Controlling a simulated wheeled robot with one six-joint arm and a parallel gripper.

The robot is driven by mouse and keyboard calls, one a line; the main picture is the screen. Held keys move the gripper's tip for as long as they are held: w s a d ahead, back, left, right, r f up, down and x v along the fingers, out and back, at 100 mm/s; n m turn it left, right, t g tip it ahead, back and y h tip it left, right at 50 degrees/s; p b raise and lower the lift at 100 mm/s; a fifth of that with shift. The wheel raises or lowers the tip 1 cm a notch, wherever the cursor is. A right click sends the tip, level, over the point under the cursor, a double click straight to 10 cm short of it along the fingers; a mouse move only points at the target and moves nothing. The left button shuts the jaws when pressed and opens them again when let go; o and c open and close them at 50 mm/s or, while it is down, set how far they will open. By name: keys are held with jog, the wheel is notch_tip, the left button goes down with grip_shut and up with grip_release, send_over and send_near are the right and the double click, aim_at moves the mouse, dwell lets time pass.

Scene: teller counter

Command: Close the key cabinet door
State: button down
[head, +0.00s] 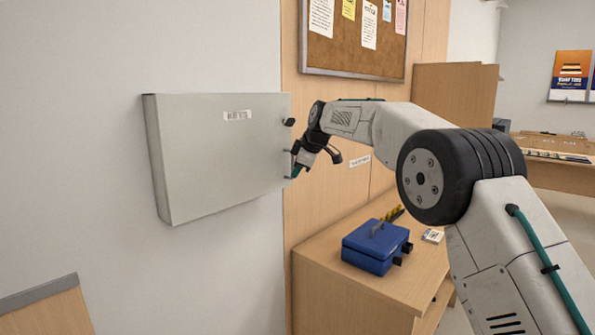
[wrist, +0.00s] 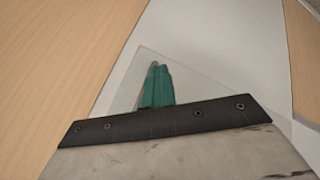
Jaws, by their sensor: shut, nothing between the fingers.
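The key cabinet (head: 215,150) is a light grey box on the wall at the left of the head view, with a small label on its front. Its door front looks flat and closed or nearly so; I cannot tell if a small gap remains at its right edge. A dark knob (head: 289,122) is at that edge.
A blue cash box (head: 375,246) stands on a wooden counter (head: 345,285) below my arm, with a small white item (head: 433,236) next to it. A cork notice board (head: 350,45) hangs above. The wall beneath the cabinet is clear.

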jog(key=s+d+r+m, duration=0.1)
jog(key=s+d+r, duration=0.5)
jog(key=s+r, duration=0.15)
jog(key=s+d+f+m+g+h, duration=0.2)
jog(key=s+d+f+m+g, duration=0.1)
jog(key=s+d+f+m, duration=0.3)
jog(key=s+d+f+m+h, duration=0.1)
jog(key=s+d+f+m, duration=0.2)
jog(key=s+d, duration=0.4)
jog(key=s+d+f+m+h, duration=0.1)
jog(key=s+d+f+m, duration=0.2)
jog(key=s, duration=2.2)
jog(key=s+d+f+m+g+h, duration=0.1)
jog(key=s+d+f+m, duration=0.2)
jog(key=s+d, duration=0.9)
jog(key=s+m, duration=0.2)
jog(key=s, duration=0.2)
jog(key=shift+s+f, duration=0.2)
jog(key=shift+s, duration=0.15)
